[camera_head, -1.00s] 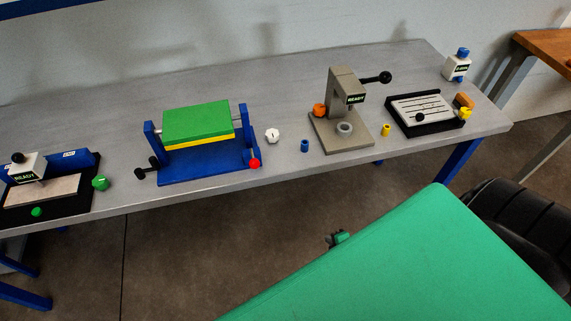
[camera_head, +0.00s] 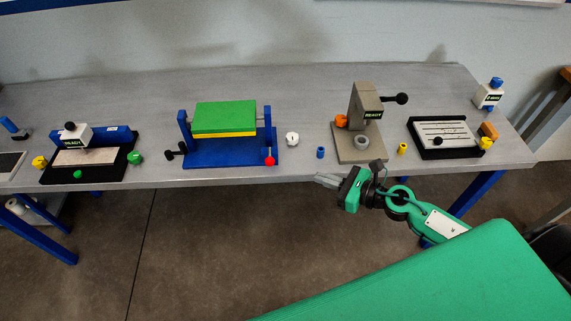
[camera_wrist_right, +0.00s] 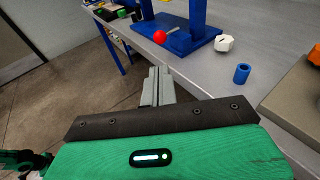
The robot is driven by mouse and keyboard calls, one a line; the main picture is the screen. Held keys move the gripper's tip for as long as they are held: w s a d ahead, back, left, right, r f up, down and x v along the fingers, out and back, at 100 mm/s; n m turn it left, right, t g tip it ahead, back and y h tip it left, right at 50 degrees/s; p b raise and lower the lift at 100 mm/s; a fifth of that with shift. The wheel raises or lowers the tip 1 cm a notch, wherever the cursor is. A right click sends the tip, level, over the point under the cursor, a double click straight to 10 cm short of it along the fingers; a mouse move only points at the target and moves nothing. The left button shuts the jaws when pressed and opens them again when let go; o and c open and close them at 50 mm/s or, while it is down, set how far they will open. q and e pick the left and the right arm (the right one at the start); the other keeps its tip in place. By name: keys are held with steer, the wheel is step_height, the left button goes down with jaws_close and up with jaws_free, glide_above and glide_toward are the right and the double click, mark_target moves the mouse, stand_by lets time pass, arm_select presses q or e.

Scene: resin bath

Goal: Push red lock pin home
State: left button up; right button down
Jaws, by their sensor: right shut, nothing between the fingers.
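The red lock pin (camera_head: 270,161) shows as a red ball at the front right corner of the blue fixture (camera_head: 232,152). The fixture carries a green and yellow block (camera_head: 225,118) between two blue posts. In the right wrist view the red ball (camera_wrist_right: 160,37) sits on the near edge of the blue base, with a thin rod behind it, beyond the fingers. My right gripper (camera_head: 320,179) is shut and empty, just off the table's front edge, right of the pin and apart from it. Its fingers (camera_wrist_right: 157,75) point toward the pin. My left gripper is not in view.
A white knob (camera_head: 292,139) and a blue cylinder (camera_head: 320,153) stand right of the fixture. A grey press (camera_head: 362,150) stands farther right. A black crank handle (camera_head: 172,152) sticks out left of the fixture. The table front edge (camera_head: 220,179) runs near my gripper.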

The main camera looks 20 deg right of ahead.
mark_target(270, 162)
steer(key=p+x, duration=0.5)
steer(key=x, duration=0.8)
steer(key=shift+w+d+b, duration=0.2)
steer(key=shift+w+b, duration=0.1)
steer(key=shift+w, duration=0.25)
steer(key=shift+w+d+b, duration=0.25)
steer(key=shift+w, duration=0.3)
steer(key=shift+d, duration=0.1)
